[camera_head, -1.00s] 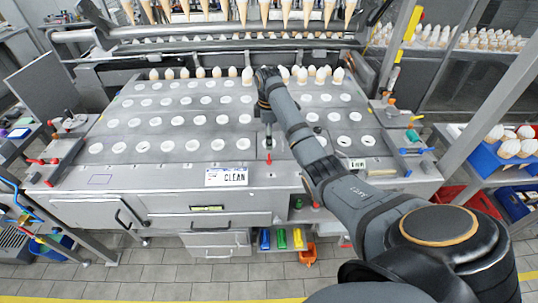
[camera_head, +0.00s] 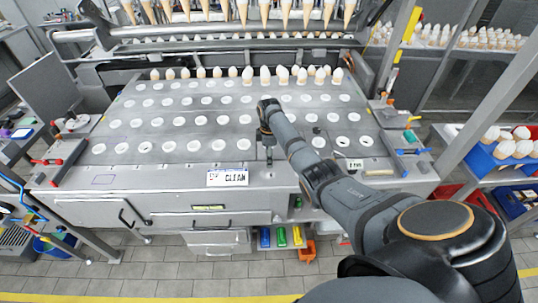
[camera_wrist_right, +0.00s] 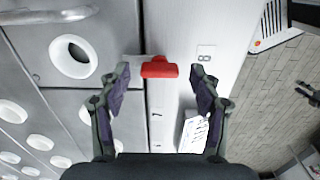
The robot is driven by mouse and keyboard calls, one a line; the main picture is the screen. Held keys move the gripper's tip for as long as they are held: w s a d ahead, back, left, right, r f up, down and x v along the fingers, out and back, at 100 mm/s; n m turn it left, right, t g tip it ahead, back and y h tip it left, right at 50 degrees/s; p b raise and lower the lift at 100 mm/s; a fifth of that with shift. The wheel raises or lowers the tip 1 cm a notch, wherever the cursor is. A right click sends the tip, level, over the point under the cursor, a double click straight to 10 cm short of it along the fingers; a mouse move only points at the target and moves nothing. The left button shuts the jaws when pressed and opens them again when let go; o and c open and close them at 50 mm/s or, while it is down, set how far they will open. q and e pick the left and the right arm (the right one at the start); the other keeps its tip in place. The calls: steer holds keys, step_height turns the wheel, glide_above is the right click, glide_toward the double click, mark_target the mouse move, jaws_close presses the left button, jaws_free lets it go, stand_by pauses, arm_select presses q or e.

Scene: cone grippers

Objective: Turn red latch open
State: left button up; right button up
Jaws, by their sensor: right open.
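The red latch (camera_wrist_right: 158,68) shows in the right wrist view as a short red handle on a pale metal strip at the panel's edge. My right gripper (camera_wrist_right: 160,78) is open, with one finger to each side of the latch in that view and empty space between. Whether the fingers are level with the latch or short of it, I cannot tell. In the head view my right gripper (camera_head: 268,155) points down at the front edge of the tray table, and I cannot make out the latch there. My left gripper is not in view.
The grey table (camera_head: 180,178) has rows of white-rimmed holes, with cones along its back row. A "CLEAN" sign (camera_head: 228,178) is on the front edge, left of my gripper. Red clamp handles (camera_head: 48,162) are at the left and blue ones (camera_head: 414,151) at the right.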

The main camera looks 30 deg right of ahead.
steer(key=shift+c, duration=0.3)
steer(key=c, duration=1.1)
steer(key=m+p, duration=0.2)
steer(key=shift+r+m, duration=0.2)
steer(key=shift+m, duration=0.2)
steer(key=m+p, duration=0.2)
steer(key=m, duration=0.3)
steer(key=m+p, duration=0.1)
steer(key=m, duration=0.4)
steer(key=shift+f, duration=0.1)
steer(key=m, duration=0.4)
steer(key=shift+m+p, duration=0.4)
